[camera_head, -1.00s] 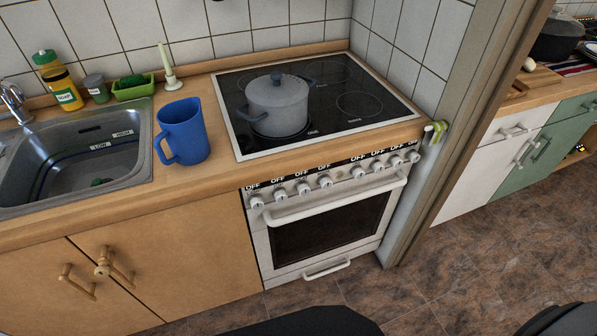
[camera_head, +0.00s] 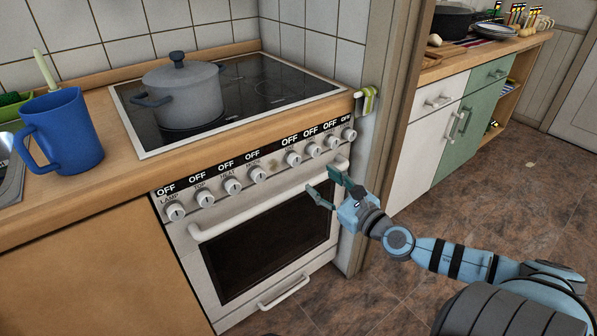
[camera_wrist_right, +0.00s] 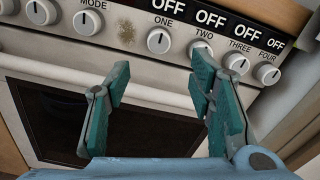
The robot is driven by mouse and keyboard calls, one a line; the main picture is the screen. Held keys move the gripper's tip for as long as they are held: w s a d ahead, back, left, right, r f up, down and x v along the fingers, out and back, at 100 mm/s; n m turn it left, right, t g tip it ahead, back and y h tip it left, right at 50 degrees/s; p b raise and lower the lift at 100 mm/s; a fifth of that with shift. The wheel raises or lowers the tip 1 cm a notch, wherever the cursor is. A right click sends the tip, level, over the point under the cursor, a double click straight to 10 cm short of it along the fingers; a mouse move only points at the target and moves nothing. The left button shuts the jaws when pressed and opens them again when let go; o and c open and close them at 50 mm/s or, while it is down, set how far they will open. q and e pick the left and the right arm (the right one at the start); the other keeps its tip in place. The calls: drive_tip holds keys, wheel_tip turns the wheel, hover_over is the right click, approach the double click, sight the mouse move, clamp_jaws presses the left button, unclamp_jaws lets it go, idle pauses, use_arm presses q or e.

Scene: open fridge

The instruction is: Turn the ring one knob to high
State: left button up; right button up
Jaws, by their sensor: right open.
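The ring one knob (camera_head: 293,158) is a round light knob on the stove's front panel, under an "OFF" label. In the wrist view the gripper's teal fingers (camera_wrist_right: 162,72) are spread, with the ring one knob beyond and above the gap. They do not appear to touch it. My left gripper is out of view.
The ring two knob (camera_wrist_right: 200,48) is close beside, behind the right finger. The oven handle (camera_wrist_right: 60,70) runs across below the knobs. A grey pot (camera_head: 183,95) sits on the hob, and a blue mug (camera_head: 65,130) stands left on the counter.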

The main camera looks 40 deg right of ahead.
sight(297, 161)
drive_tip(key=w+p, duration=0.1)
drive_tip(key=w, duration=0.4)
drive_tip(key=w+p, duration=0.2)
drive_tip(key=w, duration=0.2)
drive_tip(key=shift+w+r, duration=0.2)
drive_tip(key=shift+w, duration=0.2)
drive_tip(key=shift+w+f, duration=0.1)
drive_tip(key=shift+w, duration=0.25)
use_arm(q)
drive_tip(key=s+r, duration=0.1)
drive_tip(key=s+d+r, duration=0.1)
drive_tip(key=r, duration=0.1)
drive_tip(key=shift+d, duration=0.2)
use_arm(e)
drive_tip(key=c, duration=1.2)
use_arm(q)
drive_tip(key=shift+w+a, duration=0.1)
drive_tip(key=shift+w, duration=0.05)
use_arm(e)
drive_tip(key=shift+o, duration=0.2)
